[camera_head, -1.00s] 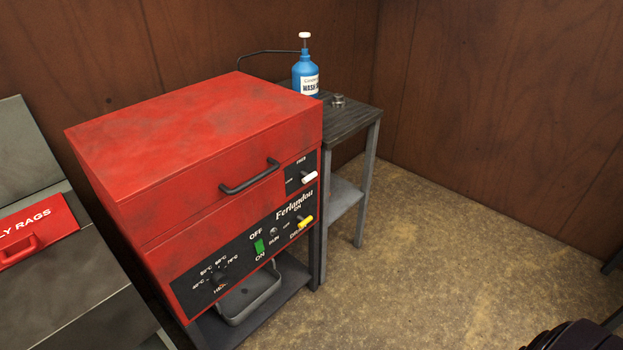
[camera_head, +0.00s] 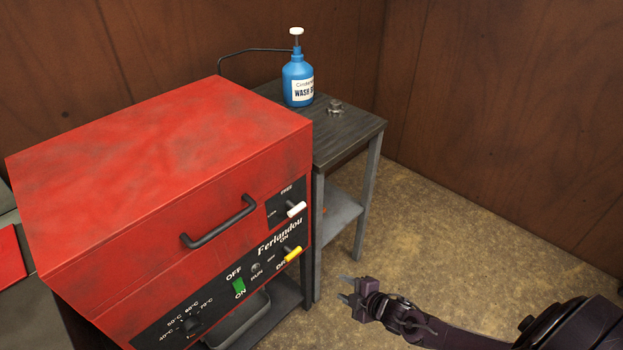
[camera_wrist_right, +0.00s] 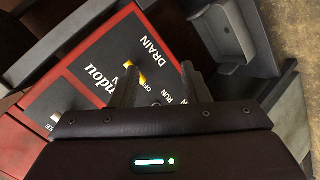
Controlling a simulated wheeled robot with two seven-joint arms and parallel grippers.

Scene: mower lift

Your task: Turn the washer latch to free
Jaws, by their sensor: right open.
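The red washer (camera_head: 165,165) stands at the left in the head view with its lid down. Its latch, a white-tipped lever (camera_head: 296,209), sits on a small black plate at the upper right of the front, below the word FREE; the tip points right. My right gripper (camera_head: 347,290) is open and empty, to the right of the washer's front and lower than the latch. My left gripper is not in view.
A yellow drain lever (camera_head: 292,254), a green switch (camera_head: 239,286) and a dark lid handle (camera_head: 218,222) are on the washer's front. A side table (camera_head: 350,132) holds a blue wash bottle (camera_head: 298,80) and a small metal part (camera_head: 335,107). The floor at right is clear.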

